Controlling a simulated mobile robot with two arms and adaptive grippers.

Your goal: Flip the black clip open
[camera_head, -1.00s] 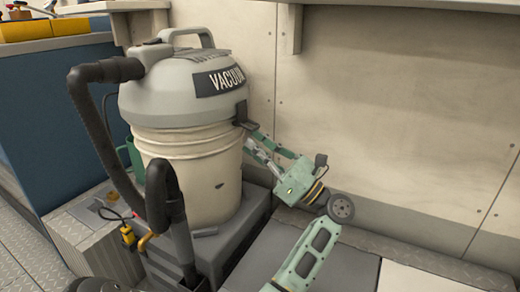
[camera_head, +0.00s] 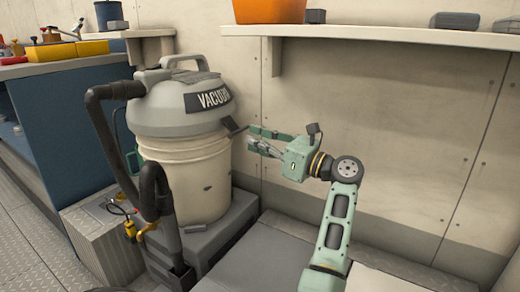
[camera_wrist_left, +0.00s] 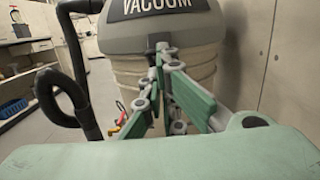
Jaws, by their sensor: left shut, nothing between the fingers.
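The black clip (camera_head: 235,127) is on the right side of the vacuum (camera_head: 187,105), just under the lid's edge. It sticks out from the side at a slant; whether it is fully open I cannot tell. My left gripper (camera_head: 250,137) is shut and empty, with its fingertips beside and slightly below the clip's outer end. I cannot tell if they touch it. My right gripper is not in view.
The black hose (camera_head: 105,130) loops down the vacuum's left side. The vacuum stands on a grey base (camera_head: 225,240) close to the pale wall (camera_head: 400,120). A shelf (camera_head: 400,37) with an orange container (camera_head: 268,10) is above my arm. A blue cabinet (camera_head: 70,110) is at the left.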

